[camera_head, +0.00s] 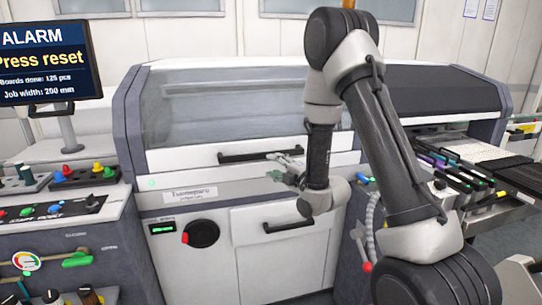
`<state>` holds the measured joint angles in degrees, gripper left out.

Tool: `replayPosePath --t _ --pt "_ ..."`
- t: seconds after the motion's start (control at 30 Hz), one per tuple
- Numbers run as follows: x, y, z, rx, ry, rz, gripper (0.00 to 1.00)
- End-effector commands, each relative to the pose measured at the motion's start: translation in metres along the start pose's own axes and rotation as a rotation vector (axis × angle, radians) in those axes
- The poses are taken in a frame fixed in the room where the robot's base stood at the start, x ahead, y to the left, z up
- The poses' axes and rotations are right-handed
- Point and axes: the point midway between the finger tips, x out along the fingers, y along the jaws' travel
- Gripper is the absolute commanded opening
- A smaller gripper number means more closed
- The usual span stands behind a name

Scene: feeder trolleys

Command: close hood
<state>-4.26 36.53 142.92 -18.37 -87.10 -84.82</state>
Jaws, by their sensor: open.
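The machine's hood (225,110) has a large clear window and a white front strip. It looks lowered onto the machine body; I cannot tell whether a small gap is left at its lower edge. A black bar handle (240,156) runs along its front strip. My gripper (275,167) is open and empty, at the right end of this handle. The fingers overlap the handle's end in the picture, and I cannot tell whether they touch it. My arm hides the hood's right part.
An alarm screen (45,62) reads "Press reset". A control panel (60,212) with coloured buttons stands at left. Below the hood are a black rotary knob (203,234) and a drawer handle (288,226). Feeders (455,172) stick out at right.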

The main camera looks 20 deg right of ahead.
Motion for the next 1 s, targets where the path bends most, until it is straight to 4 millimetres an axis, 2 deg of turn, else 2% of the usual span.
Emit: replayPosePath --t 0.03,0.17,0.4,0.6,0.93,0.97,1.0 --pt "0.000 0.009 -0.001 -0.042 0.002 0.036 0.45" --pt "0.007 0.011 -0.001 -0.091 0.002 0.046 0.45" --pt "0.047 0.013 -0.001 -0.090 0.002 0.044 0.45" --pt "0.071 0.014 -0.001 -0.088 0.000 0.043 0.45" --pt "0.077 0.014 -0.001 -0.087 -0.001 0.041 0.45" --pt "0.077 0.014 -0.001 -0.087 -0.001 0.041 0.43" --pt "0.077 0.014 -0.001 -0.087 -0.001 0.041 0.36"
